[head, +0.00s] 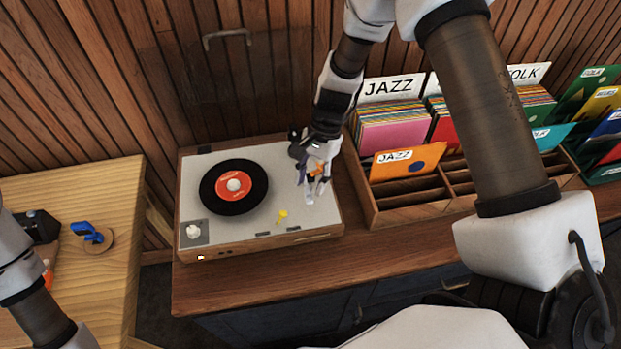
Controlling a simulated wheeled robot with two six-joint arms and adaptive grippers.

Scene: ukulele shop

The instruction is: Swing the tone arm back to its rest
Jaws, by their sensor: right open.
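The record player (260,218) stands on the wooden cabinet with a black record (213,200) with an orange-red label on its platter. My right gripper (314,186) points down over the right side of the player's deck, with its jaws open. It hides most of the tone arm's area, so I cannot make out the tone arm's full shape or its rest. A small yellow piece (282,216) shows on the deck just right of the record, apart from it; I cannot tell whether it belongs to the tone arm.
A clear raised lid (235,80) stands behind the player. A wooden record bin (405,212) with JAZZ and FOLK sleeves is close to the right of my gripper. A lighter table (95,190) on the left holds a blue-handled tool (88,232). The cabinet's front strip is clear.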

